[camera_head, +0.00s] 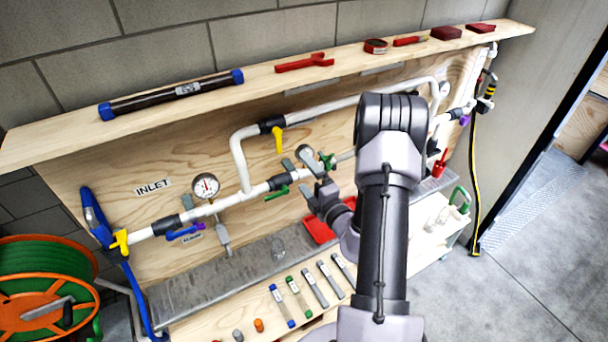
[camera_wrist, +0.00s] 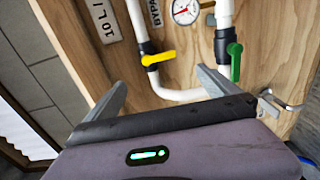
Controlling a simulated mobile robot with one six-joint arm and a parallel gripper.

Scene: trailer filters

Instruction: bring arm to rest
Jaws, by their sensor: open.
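My arm (camera_head: 380,230) reaches up from the bottom of the head view and bends down behind itself toward the pipe board. My gripper (camera_head: 303,165) is in front of the board near the middle, partly hidden by the arm. In the wrist view my gripper (camera_wrist: 162,88) is open, its two grey fingers spread wide with nothing between them. A yellow valve handle (camera_wrist: 158,58) and a green valve handle (camera_wrist: 235,62) on white pipe show beyond the fingers. I cannot tell whether a finger touches the pipe.
A shelf (camera_head: 250,85) runs above the pipework and carries a dark tube (camera_head: 172,95) and red tools. A workbench (camera_head: 190,325) with several small tools lies below. A green hose reel (camera_head: 45,290) stands at left. Open floor (camera_head: 530,280) lies at right.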

